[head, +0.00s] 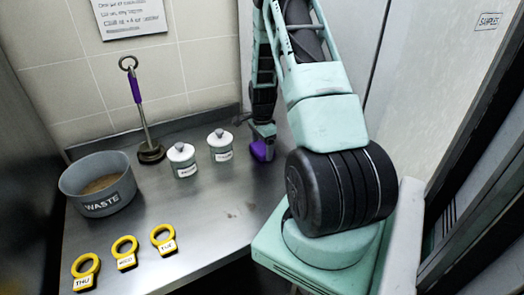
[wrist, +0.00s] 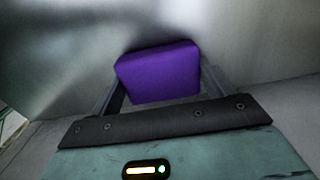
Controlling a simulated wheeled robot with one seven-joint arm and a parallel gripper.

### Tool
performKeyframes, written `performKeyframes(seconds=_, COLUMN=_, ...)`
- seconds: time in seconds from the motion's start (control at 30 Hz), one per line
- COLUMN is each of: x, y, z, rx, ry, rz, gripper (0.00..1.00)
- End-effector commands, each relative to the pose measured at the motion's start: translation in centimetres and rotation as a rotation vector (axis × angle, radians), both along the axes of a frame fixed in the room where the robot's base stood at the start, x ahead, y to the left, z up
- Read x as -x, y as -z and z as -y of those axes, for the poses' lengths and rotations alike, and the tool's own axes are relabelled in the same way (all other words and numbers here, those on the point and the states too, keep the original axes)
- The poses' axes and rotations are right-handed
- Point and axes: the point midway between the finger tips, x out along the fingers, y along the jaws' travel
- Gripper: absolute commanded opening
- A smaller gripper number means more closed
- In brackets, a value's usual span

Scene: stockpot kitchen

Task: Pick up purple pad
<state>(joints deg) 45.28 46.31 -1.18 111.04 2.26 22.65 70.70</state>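The purple pad (head: 262,150) is a small block at the lower end of my arm, near the back right of the steel counter. It fills the space between my fingertips in the wrist view (wrist: 158,72). My gripper (head: 262,134) points down at it, and its two grey fingers (wrist: 160,75) press along the pad's left and right sides. The gripper looks shut on the pad. I cannot tell whether the pad's underside touches the counter.
Two lidded white-and-grey jars (head: 182,160) (head: 221,146) stand left of the pad. A stand with a purple handle (head: 137,90) and a grey WASTE bowl (head: 100,185) are farther left. Yellow ring tags (head: 124,252) lie at the front. The steel counter (head: 205,215) is clear in the middle.

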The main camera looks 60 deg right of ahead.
Motion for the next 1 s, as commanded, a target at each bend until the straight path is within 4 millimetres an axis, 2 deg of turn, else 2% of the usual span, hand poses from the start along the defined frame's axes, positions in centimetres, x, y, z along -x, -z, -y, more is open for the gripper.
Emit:
performKeyframes(seconds=0.3, x=0.0, y=-0.1, z=0.0, rx=0.0, ry=0.0, rz=0.0, gripper=0.56)
performKeyframes(seconds=0.43, x=-0.1, y=-0.9, z=0.1, rx=0.002, ry=0.0, rz=0.002, gripper=0.56)
performKeyframes(seconds=0.57, x=-0.2, y=-2.9, z=0.0, rx=0.004, ry=-0.003, rz=0.003, gripper=0.56)
performKeyframes(seconds=0.8, x=-0.1, y=-7.6, z=0.0, rx=0.004, ry=-0.002, rz=0.003, gripper=0.56)
performKeyframes(seconds=1.0, x=0.0, y=-9.7, z=0.0, rx=0.001, ry=-0.001, rz=0.0, gripper=0.56)
